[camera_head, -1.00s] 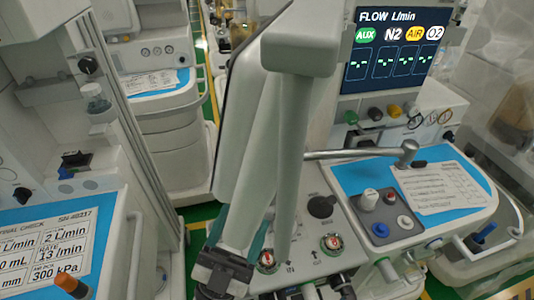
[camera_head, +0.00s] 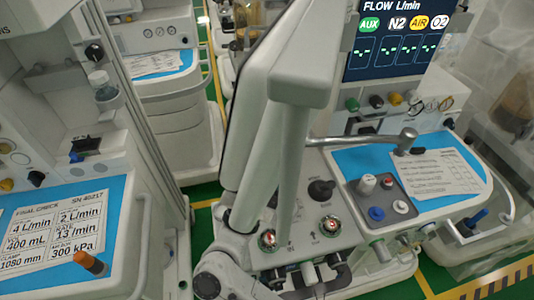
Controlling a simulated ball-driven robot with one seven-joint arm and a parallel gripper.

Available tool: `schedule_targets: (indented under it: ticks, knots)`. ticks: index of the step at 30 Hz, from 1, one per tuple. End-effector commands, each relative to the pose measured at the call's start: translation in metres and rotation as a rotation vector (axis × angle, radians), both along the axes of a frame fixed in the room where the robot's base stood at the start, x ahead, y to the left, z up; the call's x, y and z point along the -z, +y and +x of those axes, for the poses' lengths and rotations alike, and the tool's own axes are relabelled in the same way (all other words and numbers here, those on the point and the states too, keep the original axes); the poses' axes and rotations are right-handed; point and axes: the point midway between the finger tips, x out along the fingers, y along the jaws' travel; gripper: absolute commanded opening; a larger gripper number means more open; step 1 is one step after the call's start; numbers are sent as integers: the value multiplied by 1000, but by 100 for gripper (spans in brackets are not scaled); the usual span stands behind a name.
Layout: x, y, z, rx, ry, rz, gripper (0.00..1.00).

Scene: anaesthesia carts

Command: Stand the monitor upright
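The monitor (camera_head: 248,106) is a pale panel in the middle of the head view, seen nearly edge-on, with a dark edge on its left side. It leans, its top to the right and its lower end to the left. Pale bars and a block (camera_head: 302,78) stand close in front of it and hide part of its back. At the bottom a pale rounded link (camera_head: 222,272), which looks like part of my arm, enters below the monitor. My gripper fingers do not show, and whether anything touches the monitor cannot be told.
An anaesthesia cart with a lit flow display (camera_head: 398,42) and a blue worktop (camera_head: 362,160) stands at the right. A grey bar (camera_head: 365,140) crosses above it. Another cart with a printed check card (camera_head: 58,225) is at the left. Green floor (camera_head: 207,192) shows between carts.

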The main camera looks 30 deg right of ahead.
Motion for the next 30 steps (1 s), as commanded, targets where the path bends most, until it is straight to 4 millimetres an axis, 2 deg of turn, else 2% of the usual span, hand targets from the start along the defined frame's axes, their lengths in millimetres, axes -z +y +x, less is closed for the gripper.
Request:
schedule_targets:
  ticks: [3,23,30]
  knots:
    - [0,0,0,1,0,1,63]
    - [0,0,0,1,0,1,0]
    - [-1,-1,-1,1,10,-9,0]
